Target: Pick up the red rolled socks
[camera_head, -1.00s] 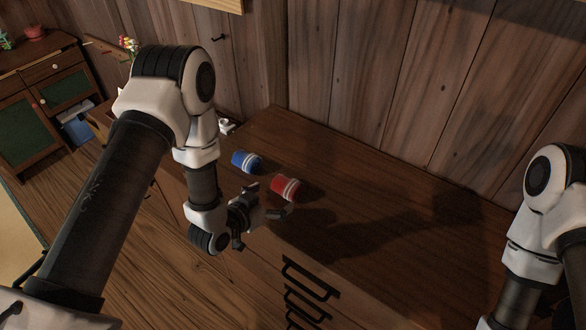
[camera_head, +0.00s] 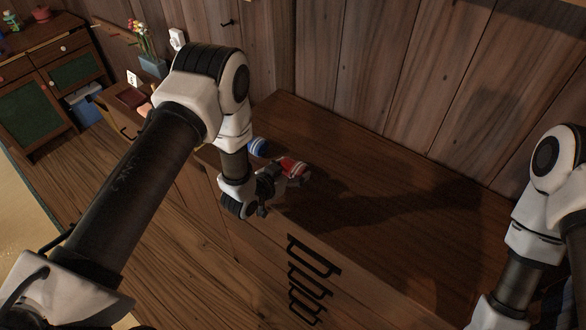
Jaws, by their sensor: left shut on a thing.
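The red rolled socks (camera_head: 291,164), red with white stripes, are at the left part of the dark wooden cabinet top (camera_head: 370,210). My left gripper (camera_head: 288,174) is shut on them, its fingers around the roll and covering part of it. Whether the socks touch the wood or are just above it I cannot tell. My right arm shows at the right edge, but its gripper is out of the picture.
Blue rolled socks (camera_head: 258,147) lie just left of the red ones, partly hidden by my left arm. A plank wall (camera_head: 400,70) stands behind the cabinet. The cabinet top to the right is clear. A smaller cabinet (camera_head: 60,70) stands at the far left.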

